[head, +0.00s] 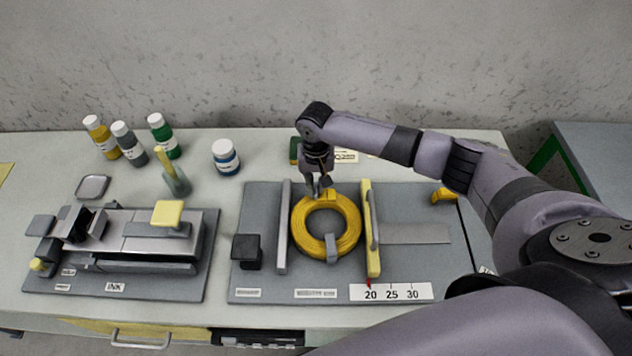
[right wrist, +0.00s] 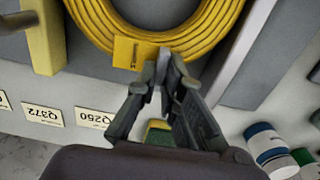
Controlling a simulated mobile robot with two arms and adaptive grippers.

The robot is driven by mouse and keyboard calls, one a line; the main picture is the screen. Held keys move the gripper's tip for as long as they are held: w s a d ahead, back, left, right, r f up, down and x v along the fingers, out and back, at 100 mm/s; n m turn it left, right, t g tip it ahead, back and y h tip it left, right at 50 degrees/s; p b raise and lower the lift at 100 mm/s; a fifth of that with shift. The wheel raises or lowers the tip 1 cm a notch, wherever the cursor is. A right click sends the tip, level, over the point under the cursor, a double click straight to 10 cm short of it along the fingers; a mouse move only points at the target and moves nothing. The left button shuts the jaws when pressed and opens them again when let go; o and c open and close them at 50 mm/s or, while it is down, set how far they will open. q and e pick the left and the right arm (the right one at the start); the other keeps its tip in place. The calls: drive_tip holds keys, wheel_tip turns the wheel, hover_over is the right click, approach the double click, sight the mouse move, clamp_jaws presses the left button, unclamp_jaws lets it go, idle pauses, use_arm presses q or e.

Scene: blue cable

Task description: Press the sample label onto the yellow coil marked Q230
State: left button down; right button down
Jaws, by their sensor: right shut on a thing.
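The yellow coil (head: 299,232) lies on a grey board between a grey bar and a yellow bar. It also shows at the top of the right wrist view (right wrist: 205,30). A small yellow-orange label (right wrist: 131,52) with a dark mark lies against the coil's near side in that view; in the head view it is at the coil's far rim. My right gripper (right wrist: 168,62) is shut on the label's edge, fingertips at the coil. In the head view this gripper (head: 320,188) comes down from behind the coil. No Q230 mark is readable. My left gripper is out of view.
A grey clip (head: 332,248) sits on the coil's front. The yellow bar (head: 372,240) stands right of it, above a scale (head: 390,292). Cards (right wrist: 93,118) and a green-yellow block (head: 294,150) lie behind. An ink press (head: 130,235) and several bottles are left.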

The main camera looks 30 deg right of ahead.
sight(316, 187)
drive_tip(key=shift+f, duration=0.2)
idle(0.6)
drive_tip(key=c, duration=2)
unclamp_jaws()
drive_tip(key=shift+c, duration=0.2)
drive_tip(key=o, duration=0.6)
drive_tip(key=shift+r, duration=0.1)
wheel_tip(316, 187, up, 7)
drive_tip(key=p, duration=0.8)
drive_tip(key=shift+p, duration=0.35)
